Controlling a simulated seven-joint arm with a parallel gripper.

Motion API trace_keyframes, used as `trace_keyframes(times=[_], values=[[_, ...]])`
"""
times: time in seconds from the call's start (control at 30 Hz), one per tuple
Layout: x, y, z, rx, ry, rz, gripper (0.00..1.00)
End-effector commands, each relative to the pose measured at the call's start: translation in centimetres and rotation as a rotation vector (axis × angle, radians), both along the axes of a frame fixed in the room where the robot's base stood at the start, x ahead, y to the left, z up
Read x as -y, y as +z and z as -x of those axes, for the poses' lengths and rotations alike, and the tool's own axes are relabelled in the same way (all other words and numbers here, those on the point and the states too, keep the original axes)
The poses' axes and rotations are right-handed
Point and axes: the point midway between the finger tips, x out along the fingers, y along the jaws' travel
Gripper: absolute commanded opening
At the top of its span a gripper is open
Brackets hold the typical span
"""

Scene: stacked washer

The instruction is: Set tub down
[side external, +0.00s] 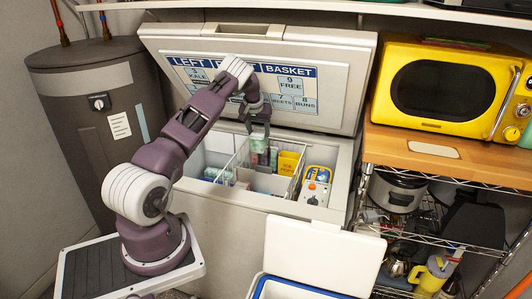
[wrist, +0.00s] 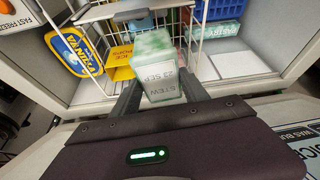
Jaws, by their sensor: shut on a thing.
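The tub is a pale green and white container labelled "STEW 23 SEP" (wrist: 162,85); it also shows in the side view (side external: 260,158). My gripper (side external: 259,136) points down over the open chest freezer (side external: 345,165) and is shut on the tub. In the wrist view the two dark fingers of my gripper (wrist: 160,92) are on either side of it. The tub is at the white wire basket (wrist: 110,12) in the freezer. I cannot tell whether its base touches anything.
A yellow box (side external: 288,163) and a yellow-blue ice cream tub (side external: 316,186) stand right of the held tub in the side view. The freezer lid (side external: 340,75) is raised behind my arm. A blue-rimmed cooler (side external: 290,290) stands in front.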

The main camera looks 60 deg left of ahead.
Motion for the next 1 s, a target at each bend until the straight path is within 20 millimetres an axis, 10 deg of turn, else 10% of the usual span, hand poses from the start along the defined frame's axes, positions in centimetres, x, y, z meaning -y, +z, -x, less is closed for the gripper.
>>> trace_keyframes(times=[0.2,0.37,1.0], values=[[0.8,0.4,0.1,0.002,-0.025,0.002,0.00],[5.1,-0.3,0.2,0.007,-0.185,0.006,0.00],[42.0,5.6,0.0,0.002,-1.643,-0.007,0.00]])
